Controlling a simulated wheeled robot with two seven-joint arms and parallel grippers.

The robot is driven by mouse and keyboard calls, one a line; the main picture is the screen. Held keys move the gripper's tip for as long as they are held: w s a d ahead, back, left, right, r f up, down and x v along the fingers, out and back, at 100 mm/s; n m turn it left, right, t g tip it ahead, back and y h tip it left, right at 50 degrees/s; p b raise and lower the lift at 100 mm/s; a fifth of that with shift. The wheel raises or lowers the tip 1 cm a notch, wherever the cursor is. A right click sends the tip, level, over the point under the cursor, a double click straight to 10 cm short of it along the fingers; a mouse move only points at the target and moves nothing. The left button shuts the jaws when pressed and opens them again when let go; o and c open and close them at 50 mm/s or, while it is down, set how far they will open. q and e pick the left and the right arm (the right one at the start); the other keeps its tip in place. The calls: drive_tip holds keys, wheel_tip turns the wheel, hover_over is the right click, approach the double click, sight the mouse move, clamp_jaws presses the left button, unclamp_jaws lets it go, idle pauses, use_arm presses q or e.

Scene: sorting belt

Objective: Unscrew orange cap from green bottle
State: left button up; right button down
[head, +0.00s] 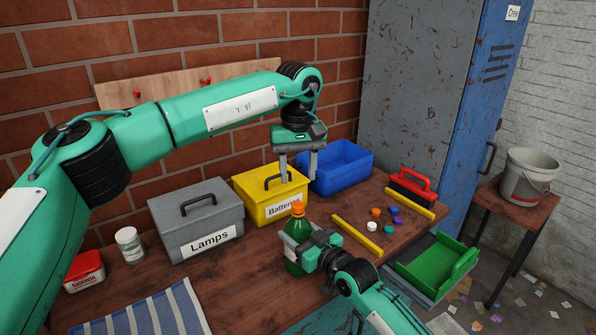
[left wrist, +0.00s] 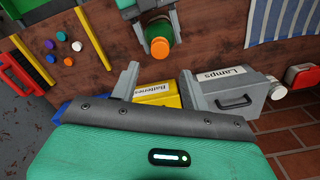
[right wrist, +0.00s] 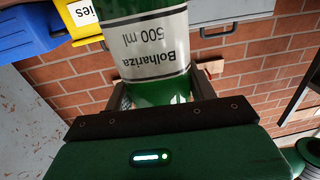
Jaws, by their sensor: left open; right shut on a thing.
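The green bottle (head: 299,229) stands upright at the front of the table, with the orange cap (head: 298,207) on its top. My right gripper (head: 297,248) is shut on the bottle's body from the right. In the right wrist view the bottle (right wrist: 148,92), with its white label, sits between the fingers. My left gripper (head: 297,173) is open and empty, pointing down above the cap and apart from it. In the left wrist view the cap (left wrist: 160,48) lies just beyond the gap between the left fingers (left wrist: 158,83).
Behind are a grey Lamps box (head: 195,213), a yellow Batteries box (head: 259,197) and a blue bin (head: 341,167). Several loose caps lie to the right between yellow bars (head: 357,235). A green tray (head: 437,264), striped cloth (head: 150,316) and white-lidded jar (head: 130,244) are also near.

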sight(298, 204)
use_arm(q)
drive_tip(key=m, duration=0.4)
drive_tip(key=shift+f, duration=4)
clamp_jaws()
